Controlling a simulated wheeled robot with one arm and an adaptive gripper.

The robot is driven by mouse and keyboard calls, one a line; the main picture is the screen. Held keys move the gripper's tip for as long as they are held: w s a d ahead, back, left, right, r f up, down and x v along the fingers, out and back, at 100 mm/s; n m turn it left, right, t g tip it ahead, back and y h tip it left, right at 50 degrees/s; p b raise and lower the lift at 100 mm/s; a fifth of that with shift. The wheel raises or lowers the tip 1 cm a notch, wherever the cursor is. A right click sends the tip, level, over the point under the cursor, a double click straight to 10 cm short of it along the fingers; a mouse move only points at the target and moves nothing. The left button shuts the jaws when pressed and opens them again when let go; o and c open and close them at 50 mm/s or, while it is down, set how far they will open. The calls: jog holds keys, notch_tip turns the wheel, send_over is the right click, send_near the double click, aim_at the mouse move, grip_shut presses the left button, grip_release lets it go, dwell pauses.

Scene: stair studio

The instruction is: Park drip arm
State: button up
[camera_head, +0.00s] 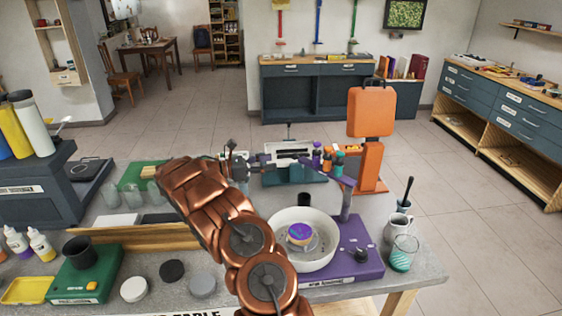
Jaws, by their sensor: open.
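A small round item with a purple top (299,233) is inside the bowl. My copper arm reaches up from the bottom edge. My dark gripper (236,158) is open, left of the drip arm and apart from it. Its fingertips are small and partly lost against the clutter behind.
Several small bottles (322,158) stand behind the drip arm, near an orange case (371,112) on an orange stand. A mug with a brush (397,227) and a glass (402,254) stand right of the purple base. Clear glasses (133,196) stand to the left.

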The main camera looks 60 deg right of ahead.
jog(key=v, duration=0.4)
jog(key=shift+f, duration=0.1)
dwell(0.5)
jog(key=s+a+r+m+t+y, duration=0.25)
jog(key=s+a+r, duration=0.2)
jog(key=a, duration=0.35)
jog(key=s+a+r+m+t+y, duration=0.1)
jog(key=s+a+r+m+y, duration=0.2)
jog(key=s+a, duration=0.35)
jog(key=s+a+f+m+t+y, duration=0.1)
jog(key=s+a, duration=0.4)
jog(key=a, duration=0.6)
jog(key=s+a+f+m+t+y, duration=0.2)
jog(key=s+a, duration=0.4)
jog(key=a, duration=0.6)
jog(key=s+a+f+m+t+y, duration=0.1)
jog(key=s+a+t+y, duration=0.2)
jog(key=a, duration=0.9)
jog(key=s+y, duration=0.2)
jog(key=s, duration=0.1)
jog(key=shift+f, duration=0.25)
jog(key=shift+t, duration=0.25)
